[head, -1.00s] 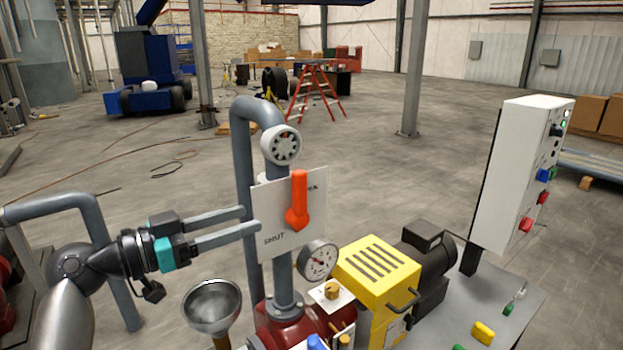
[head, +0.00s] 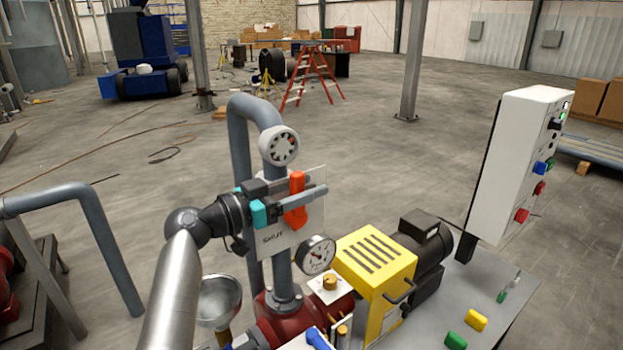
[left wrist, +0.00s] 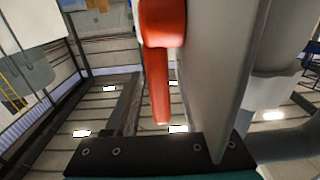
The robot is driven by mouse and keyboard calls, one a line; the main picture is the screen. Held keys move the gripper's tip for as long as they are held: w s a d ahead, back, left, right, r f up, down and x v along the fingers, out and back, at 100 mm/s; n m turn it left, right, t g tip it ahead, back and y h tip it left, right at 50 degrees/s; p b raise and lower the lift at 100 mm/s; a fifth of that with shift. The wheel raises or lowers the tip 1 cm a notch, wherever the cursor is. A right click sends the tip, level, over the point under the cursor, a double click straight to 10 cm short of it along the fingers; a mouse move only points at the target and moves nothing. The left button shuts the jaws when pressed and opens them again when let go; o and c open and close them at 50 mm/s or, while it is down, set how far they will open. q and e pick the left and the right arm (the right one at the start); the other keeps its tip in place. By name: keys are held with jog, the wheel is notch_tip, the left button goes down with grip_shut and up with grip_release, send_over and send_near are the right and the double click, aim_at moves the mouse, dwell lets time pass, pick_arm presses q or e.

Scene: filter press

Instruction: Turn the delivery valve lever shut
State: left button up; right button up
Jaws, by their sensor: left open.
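The orange-red valve lever (head: 297,181) points upward in front of a white plate (head: 275,240) marked SHUT at its lower left. My left gripper (head: 312,190) is at the lever, coming in from the left. One finger crosses in front of the lever; the other is partly hidden behind it, so the lever appears to lie between the open fingers. In the left wrist view the lever (left wrist: 160,70) is close ahead, beside the edge-on plate (left wrist: 228,75). I cannot tell whether a finger touches it. My right gripper is not in view.
A white handwheel (head: 279,146) sits above the plate on a grey pipe. A white control box (head: 518,165) stands at the right.

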pick_arm(q)
jog(key=shift+x, duration=0.75)
grip_shut()
dwell(1.0)
